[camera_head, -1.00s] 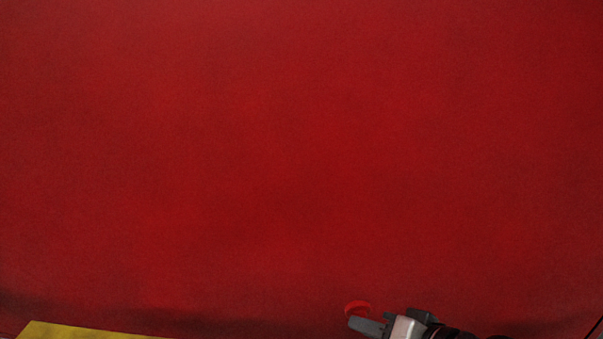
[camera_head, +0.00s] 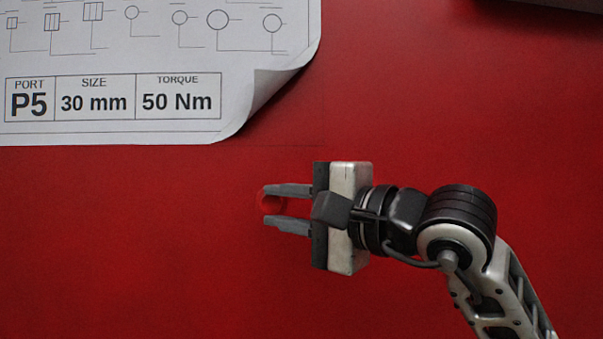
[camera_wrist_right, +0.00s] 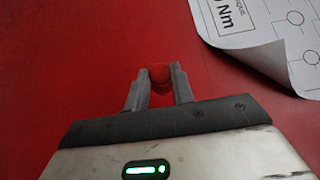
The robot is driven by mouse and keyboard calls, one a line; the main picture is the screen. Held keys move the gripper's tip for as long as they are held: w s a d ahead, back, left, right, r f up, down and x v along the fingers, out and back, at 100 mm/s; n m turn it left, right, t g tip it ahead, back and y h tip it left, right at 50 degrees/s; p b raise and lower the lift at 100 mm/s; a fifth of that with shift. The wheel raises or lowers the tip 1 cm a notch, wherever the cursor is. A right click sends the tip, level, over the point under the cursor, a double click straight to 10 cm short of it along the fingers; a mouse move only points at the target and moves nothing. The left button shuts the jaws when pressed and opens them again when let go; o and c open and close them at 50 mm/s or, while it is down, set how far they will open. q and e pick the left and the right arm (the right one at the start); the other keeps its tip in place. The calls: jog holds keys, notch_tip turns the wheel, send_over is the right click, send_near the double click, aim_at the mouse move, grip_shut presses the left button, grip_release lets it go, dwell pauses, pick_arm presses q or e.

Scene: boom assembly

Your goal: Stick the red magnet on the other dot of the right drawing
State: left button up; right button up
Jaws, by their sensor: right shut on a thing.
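My right gripper (camera_head: 272,205) is shut on the round red magnet (camera_head: 270,202), which sits between its fingertips. In the right wrist view the magnet (camera_wrist_right: 160,75) also shows between the two fingers (camera_wrist_right: 160,88). A white drawing (camera_head: 150,50) with a curled lower right corner lies at the upper left of the head view, up and left of the gripper. It reads P5, 30 mm, 50 Nm and carries line symbols and circles. Its upper part is cut off. The drawing (camera_wrist_right: 265,35) also shows at the upper right of the wrist view. My left gripper is out of view.
The red surface (camera_head: 130,240) is bare around the gripper and below the drawing. A dark edge (camera_head: 560,4) shows at the top right of the head view. The drawing's curled corner (camera_head: 275,85) stands up off the surface.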

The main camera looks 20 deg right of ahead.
jog(key=s+r+m+t+y, duration=0.15)
jog(key=s+r, duration=0.55)
jog(key=r, duration=0.7)
pick_arm(q)
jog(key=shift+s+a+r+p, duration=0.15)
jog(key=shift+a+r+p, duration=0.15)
jog(key=shift+p, duration=0.95)
pick_arm(e)
jog(key=shift+m+h, duration=0.25)
jog(key=w+d, duration=0.1)
jog(key=w, duration=0.6)
jog(key=w+d, duration=0.1)
jog(key=w, duration=0.2)
jog(key=shift+w+d+f, duration=0.25)
jog(key=shift+d, duration=0.05)
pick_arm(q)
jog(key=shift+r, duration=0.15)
pick_arm(e)
jog(key=o, duration=1)
jog(key=shift+o, duration=0.2)
